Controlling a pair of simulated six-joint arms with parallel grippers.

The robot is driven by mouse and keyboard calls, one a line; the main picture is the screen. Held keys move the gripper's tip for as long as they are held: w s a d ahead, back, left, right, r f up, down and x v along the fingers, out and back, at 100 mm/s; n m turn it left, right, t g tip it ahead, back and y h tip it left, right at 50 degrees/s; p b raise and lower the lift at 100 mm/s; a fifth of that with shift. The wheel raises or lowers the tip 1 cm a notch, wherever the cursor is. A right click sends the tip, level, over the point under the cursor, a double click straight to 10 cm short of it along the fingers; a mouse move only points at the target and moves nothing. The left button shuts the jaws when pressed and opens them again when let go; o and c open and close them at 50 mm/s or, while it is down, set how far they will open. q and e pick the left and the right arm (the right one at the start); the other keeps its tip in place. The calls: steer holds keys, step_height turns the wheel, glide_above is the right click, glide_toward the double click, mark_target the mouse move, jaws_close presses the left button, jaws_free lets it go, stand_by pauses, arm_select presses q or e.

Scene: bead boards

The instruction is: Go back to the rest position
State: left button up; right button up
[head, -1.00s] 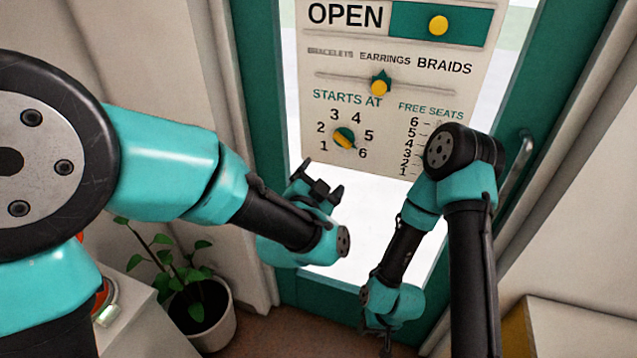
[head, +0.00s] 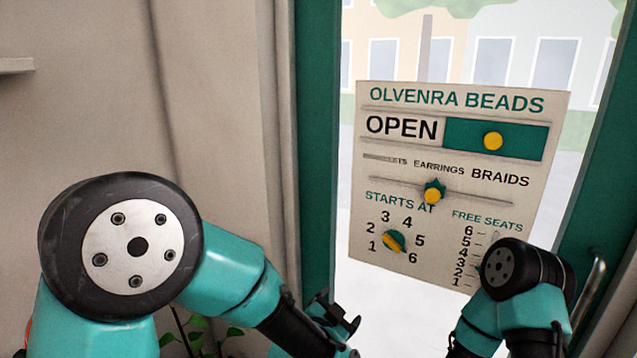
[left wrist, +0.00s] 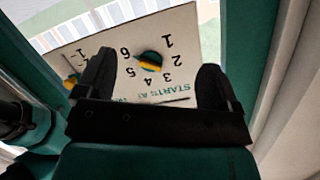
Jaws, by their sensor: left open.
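The white sign board (head: 470,95) hangs on the glass of a green door. Its cover with a yellow knob (head: 493,141) sits beside the word OPEN. A slider with a yellow knob (head: 432,195) stands below EARRINGS. The round green and yellow dial (head: 394,243) sits among the numbers 1 to 6. My left gripper (head: 338,314) is below and left of the dial, apart from the board. In the left wrist view my left gripper (left wrist: 157,75) is open and empty, with the dial (left wrist: 151,61) seen between its fingers. My right gripper is outside the head view.
My right arm covers the board's lower right corner and part of the FREE SEATS scale. A door handle (head: 592,285) is at the right. A plant (head: 205,335) stands at the bottom, partly behind my left arm. A shelf edge (head: 15,65) is at the far left.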

arm_select(q)
steer(key=s+a+f+n+g+y, duration=0.2)
steer(key=a+f+n+g, duration=0.1)
steer(key=a+f, duration=0.65)
steer(key=s+a+f+n+g+y, duration=0.1)
steer(key=a+f+n+g, duration=0.25)
steer(key=a+f, duration=0.65)
steer(key=s+a+f+n+g, duration=0.3)
steer(key=s+a+f, duration=0.1)
steer(key=s+f, duration=0.3)
steer(key=s+a+f+n+g, duration=0.3)
steer(key=s+a+f, duration=0.1)
steer(key=s+f, duration=0.4)
steer(key=shift+f+y, duration=0.2)
steer(key=shift+y, duration=0.1)
steer(key=shift+w+n, duration=0.1)
steer(key=shift+n, duration=0.15)
